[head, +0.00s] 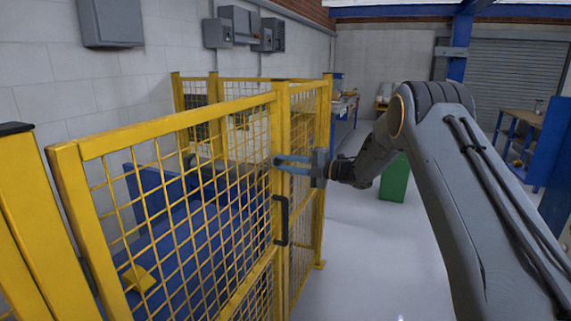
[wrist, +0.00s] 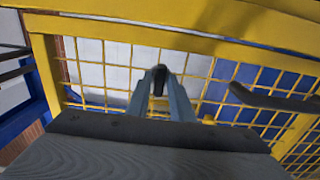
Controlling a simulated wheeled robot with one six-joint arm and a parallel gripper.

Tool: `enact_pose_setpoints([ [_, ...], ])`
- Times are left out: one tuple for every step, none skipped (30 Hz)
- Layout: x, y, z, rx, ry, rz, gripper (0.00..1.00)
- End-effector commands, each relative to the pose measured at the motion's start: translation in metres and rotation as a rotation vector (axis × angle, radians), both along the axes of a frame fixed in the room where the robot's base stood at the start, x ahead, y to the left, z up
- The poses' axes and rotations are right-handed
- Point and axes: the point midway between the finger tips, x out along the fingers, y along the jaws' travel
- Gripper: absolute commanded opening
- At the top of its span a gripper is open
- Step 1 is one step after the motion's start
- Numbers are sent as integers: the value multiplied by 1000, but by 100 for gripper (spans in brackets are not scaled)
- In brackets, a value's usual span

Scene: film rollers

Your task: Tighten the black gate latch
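The black gate latch (wrist: 159,77) is a small dark piece between my fingertips in the wrist view. In the head view it shows as a small dark spot (head: 277,162) on the yellow gate post, above the handle. My gripper (head: 286,164) reaches in from the right, its two fingers level and pointing left at the post. In the wrist view my gripper (wrist: 160,92) has one finger on each side of the latch, and both tips seem to touch it. The fingers hide part of the latch.
A black pull handle (head: 281,220) sits on the gate just below my gripper, and shows at the right of the wrist view (wrist: 275,101). The yellow mesh gate (head: 177,128) encloses blue machinery (head: 190,235). A green bin (head: 395,180) stands behind my arm. The floor right of the gate is clear.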

Motion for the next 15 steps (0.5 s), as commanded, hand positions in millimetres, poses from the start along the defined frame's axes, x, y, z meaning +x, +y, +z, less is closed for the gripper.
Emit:
enact_pose_setpoints([
  [0,0,0,0,0,0,11],
  [0,0,0,0,0,0,6],
  [0,0,0,0,0,0,0],
  [0,0,0,0,0,0,0],
  [0,0,0,0,0,0,0],
  [0,0,0,0,0,0,0],
  [0,0,0,0,1,0,0],
  [0,0,0,1,2,0,0],
  [0,0,0,2,5,0,0],
  [0,0,0,3,8,0,0],
  [0,0,0,4,11,0,0],
  [0,0,0,7,20,0,0],
  [0,0,-1,10,27,0,0],
  [0,0,-1,13,37,0,0],
  [0,0,-1,18,51,0,0],
])
